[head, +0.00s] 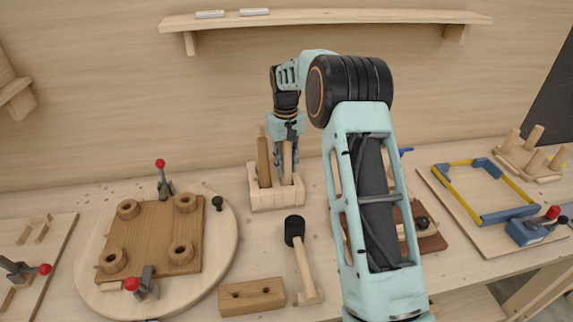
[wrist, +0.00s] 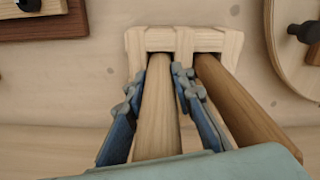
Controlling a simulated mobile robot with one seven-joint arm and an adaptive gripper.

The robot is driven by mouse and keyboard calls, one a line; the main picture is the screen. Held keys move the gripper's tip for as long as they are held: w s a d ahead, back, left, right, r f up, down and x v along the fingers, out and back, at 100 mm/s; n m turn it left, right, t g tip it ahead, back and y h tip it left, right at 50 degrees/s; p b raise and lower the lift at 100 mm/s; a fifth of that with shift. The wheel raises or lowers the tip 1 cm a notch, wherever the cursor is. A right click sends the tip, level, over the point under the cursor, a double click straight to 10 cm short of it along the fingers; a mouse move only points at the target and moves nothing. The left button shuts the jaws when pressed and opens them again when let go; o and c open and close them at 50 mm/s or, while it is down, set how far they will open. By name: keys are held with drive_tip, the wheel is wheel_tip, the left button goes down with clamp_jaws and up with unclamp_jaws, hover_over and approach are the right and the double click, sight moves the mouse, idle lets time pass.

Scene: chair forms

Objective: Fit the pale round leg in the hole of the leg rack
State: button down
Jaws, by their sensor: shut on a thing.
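The leg rack (head: 276,199) is a pale wooden block with two square openings, standing near the wall; it also shows in the wrist view (wrist: 185,40). My gripper (head: 286,152) is above the rack, its blue fingers (wrist: 158,78) shut on both sides of the pale round leg (wrist: 158,112). In the head view this leg (head: 287,165) stands nearly upright, its lower end at the right opening. How deep it sits there is hard to tell. A darker brown round leg (head: 263,163) stands in the left opening, close beside my gripper; it also shows in the wrist view (wrist: 240,110).
A round board (head: 225,240) with a brown seat panel (head: 150,240) and toggle clamps lies to the left. A black-headed mallet (head: 295,232) and a brown two-holed block (head: 252,297) lie in front. A wall shelf (head: 330,17) hangs above.

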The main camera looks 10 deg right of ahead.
drive_tip(key=c, duration=1.6)
unclamp_jaws()
drive_tip(key=shift+r, duration=0.1)
